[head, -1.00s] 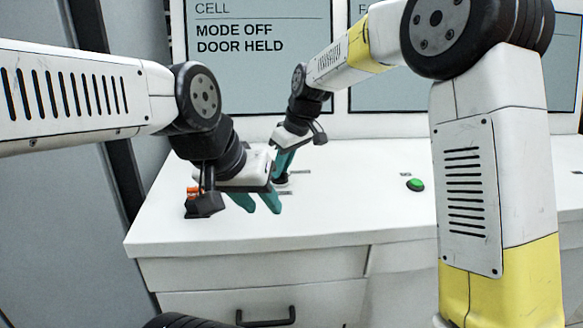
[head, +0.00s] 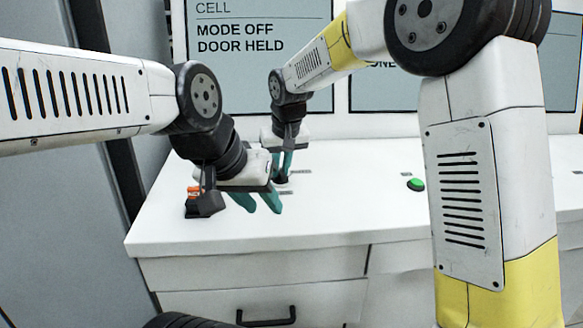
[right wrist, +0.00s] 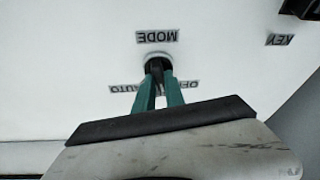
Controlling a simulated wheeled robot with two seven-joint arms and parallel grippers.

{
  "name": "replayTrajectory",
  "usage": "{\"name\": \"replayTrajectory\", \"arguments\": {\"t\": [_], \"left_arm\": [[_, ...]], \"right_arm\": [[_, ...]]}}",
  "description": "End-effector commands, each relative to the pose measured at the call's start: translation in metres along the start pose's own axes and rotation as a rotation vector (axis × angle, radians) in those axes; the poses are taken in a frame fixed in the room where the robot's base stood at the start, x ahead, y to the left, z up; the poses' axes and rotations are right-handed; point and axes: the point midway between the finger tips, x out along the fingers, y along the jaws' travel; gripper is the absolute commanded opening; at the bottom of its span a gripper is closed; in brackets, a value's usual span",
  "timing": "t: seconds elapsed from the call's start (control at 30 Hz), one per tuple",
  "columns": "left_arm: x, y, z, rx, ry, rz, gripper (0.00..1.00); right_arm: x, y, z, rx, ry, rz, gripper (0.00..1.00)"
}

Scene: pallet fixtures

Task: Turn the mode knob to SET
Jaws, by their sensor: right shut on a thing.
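The mode knob (right wrist: 158,64) is a dark round knob on the white counter, below the MODE label in the right wrist view. OFF and AUTO labels lie on either side of my fingers; no SET label is readable. My right gripper (right wrist: 158,78) has its teal fingers shut on the knob. In the head view the right gripper (head: 283,166) points down at it, and the knob is mostly hidden there. My left gripper (head: 262,209) hangs in front of it, with teal fingers apart and nothing between them.
The wall screen (head: 258,60) reads MODE OFF, DOOR HELD. A green button (head: 416,184) sits on the counter (head: 350,205) to the right. A KEY label (right wrist: 280,40) shows in the right wrist view.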

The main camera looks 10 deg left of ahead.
Motion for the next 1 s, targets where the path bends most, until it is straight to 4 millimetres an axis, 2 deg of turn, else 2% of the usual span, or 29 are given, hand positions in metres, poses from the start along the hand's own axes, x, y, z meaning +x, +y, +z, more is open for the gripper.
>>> {"name": "replayTrajectory", "arguments": {"t": [0.4, 0.93, 0.97, 1.0], "left_arm": [[0.0000, 0.0000, 0.0000, 0.000, 0.000, 0.000, 0.36], [0.0000, 0.0000, 0.0000, 0.000, 0.000, 0.000, 0.36], [0.0000, 0.0000, 0.0000, 0.000, 0.000, 0.000, 0.36], [0.0000, 0.0000, 0.0000, 0.000, 0.000, 0.000, 0.36]], "right_arm": [[-0.0005, -0.0013, -0.0002, 0.174, 0.000, 0.073, 0.00], [-0.0004, -0.0014, -0.0002, 0.198, -0.001, 0.081, 0.00], [-0.0004, -0.0014, -0.0001, 0.198, -0.001, 0.081, 0.18], [-0.0004, -0.0014, -0.0002, 0.198, -0.001, 0.081, 0.26]]}}
